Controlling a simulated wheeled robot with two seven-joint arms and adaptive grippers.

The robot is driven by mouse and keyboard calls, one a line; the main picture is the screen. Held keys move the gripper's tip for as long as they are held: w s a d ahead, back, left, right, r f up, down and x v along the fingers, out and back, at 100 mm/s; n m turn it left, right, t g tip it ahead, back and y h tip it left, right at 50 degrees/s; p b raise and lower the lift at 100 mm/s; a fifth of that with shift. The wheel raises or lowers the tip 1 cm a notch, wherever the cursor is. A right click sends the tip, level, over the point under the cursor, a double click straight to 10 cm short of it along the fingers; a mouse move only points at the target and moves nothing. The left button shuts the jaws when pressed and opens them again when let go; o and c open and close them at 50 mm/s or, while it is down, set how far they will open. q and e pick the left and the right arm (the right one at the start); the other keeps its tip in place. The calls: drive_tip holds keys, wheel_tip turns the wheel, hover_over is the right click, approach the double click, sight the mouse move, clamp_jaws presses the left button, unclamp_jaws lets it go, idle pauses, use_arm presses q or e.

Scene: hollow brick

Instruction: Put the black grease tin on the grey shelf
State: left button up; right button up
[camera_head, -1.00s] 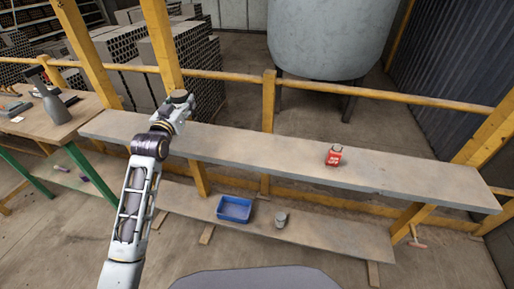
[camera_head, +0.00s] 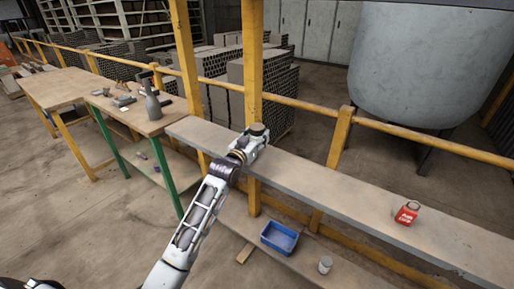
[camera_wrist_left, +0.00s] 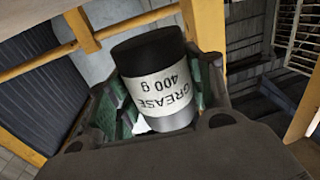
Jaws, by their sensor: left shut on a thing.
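The grease tin (camera_wrist_left: 160,80) has a black end and a pale label reading "GREASE 400 g", which appears upside down in the left wrist view. My left gripper (camera_wrist_left: 155,105) is shut on it, with green finger pads on either side. In the head view the tin's dark end (camera_head: 258,129) shows at the tip of my left gripper (camera_head: 255,138), over the left part of the long grey shelf (camera_head: 335,188). I cannot tell whether the tin touches the shelf. My right gripper is not in view.
A red tin-like container (camera_head: 407,213) stands on the shelf's right part. A blue tray (camera_head: 279,238) and a small grey can (camera_head: 325,265) are on the lower board. A workbench (camera_head: 135,112) with a grey bottle (camera_head: 153,106) stands left. Yellow posts (camera_head: 253,75) rise behind the shelf.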

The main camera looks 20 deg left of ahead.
use_arm(q)
drive_tip(key=shift+f, duration=2.4)
drive_tip(key=shift+f, duration=0.1)
drive_tip(key=o, duration=1.4)
drive_tip(key=shift+f, duration=0.1)
drive_tip(key=shift+s, duration=0.1)
drive_tip(key=shift+s+a, duration=0.3)
drive_tip(key=shift+s, duration=1.65)
drive_tip(key=shift+s+a, duration=0.35)
drive_tip(key=shift+s, duration=1.6)
drive_tip(key=shift+s+a, duration=0.3)
drive_tip(key=shift+s, duration=1.65)
